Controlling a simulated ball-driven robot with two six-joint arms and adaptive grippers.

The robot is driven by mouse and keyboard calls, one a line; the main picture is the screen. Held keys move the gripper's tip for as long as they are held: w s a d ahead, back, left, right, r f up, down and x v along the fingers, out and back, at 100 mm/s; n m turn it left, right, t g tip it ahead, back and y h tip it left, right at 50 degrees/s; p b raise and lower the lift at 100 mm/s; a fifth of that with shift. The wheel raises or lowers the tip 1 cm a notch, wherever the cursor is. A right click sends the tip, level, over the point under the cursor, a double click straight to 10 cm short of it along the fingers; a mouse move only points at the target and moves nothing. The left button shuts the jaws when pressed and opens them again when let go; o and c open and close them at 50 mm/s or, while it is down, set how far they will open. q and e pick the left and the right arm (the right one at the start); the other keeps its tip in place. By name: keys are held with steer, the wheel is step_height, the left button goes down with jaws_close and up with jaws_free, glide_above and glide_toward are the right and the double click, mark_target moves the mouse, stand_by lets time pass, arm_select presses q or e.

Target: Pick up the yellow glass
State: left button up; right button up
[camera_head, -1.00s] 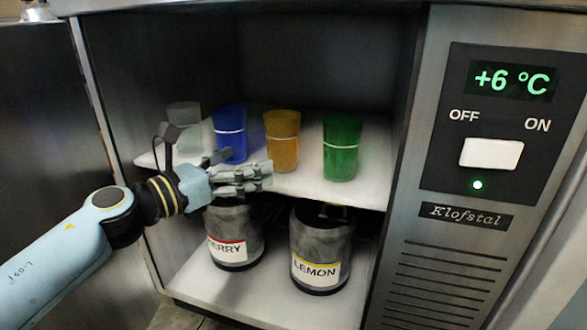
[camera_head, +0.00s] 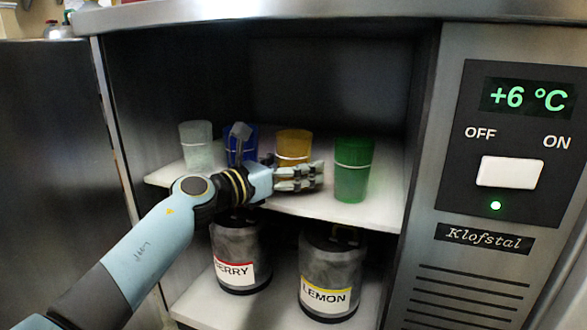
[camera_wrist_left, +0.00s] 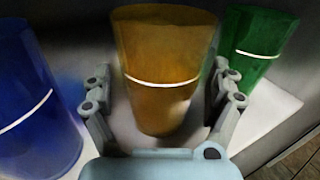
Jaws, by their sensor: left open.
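The yellow glass (camera_head: 294,146), amber with a white line around it, stands upright on the upper shelf between the blue and green glasses. My left gripper (camera_head: 318,176) is in front of it in the head view and hides its lower part. In the left wrist view the yellow glass (camera_wrist_left: 165,65) stands centred ahead, and the open fingers of my left gripper (camera_wrist_left: 160,88) spread to its left and right. I cannot tell whether they touch it. My right gripper is not in view.
On the shelf (camera_head: 325,210), a clear glass (camera_head: 197,146) and a partly hidden blue glass (camera_head: 232,148) stand left, a green glass (camera_head: 353,170) right. Berry (camera_head: 240,258) and lemon (camera_head: 330,272) buckets stand below. A control panel (camera_head: 513,145) is at right.

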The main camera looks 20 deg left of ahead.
arm_select(q)
steer(key=shift+c, duration=0.3)
steer(key=c, duration=1.4)
steer(key=shift+r, duration=0.15)
